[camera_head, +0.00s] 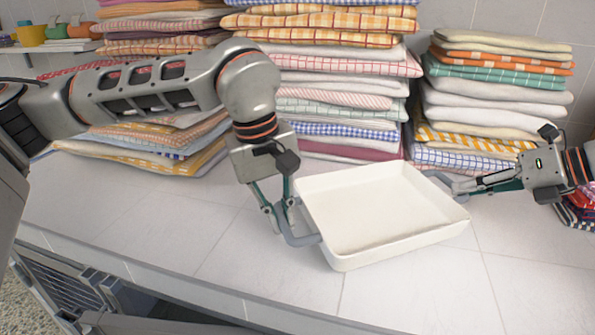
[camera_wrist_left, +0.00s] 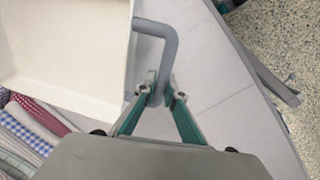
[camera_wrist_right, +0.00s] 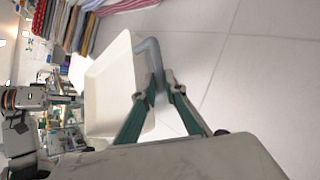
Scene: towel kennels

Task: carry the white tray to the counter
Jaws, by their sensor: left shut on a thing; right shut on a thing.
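The white tray (camera_head: 385,210) is empty and roughly level over the tiled counter (camera_head: 240,255). I cannot tell for sure whether its base touches the tiles. It has a grey handle at each end. My left gripper (camera_head: 284,218) is shut on the left handle (camera_head: 304,239); the left wrist view shows the fingers (camera_wrist_left: 160,94) around the grey bar (camera_wrist_left: 165,45). My right gripper (camera_head: 460,187) is shut on the far-right handle, partly hidden behind the tray rim in the head view. The right wrist view shows its fingers (camera_wrist_right: 161,88) on that handle (camera_wrist_right: 152,50).
Tall stacks of folded towels (camera_head: 335,95) stand along the wall behind the tray, with another stack (camera_head: 490,100) close behind its right side. Bare counter lies in front and to the left. A shelf with coloured pots (camera_head: 58,32) is at the far left.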

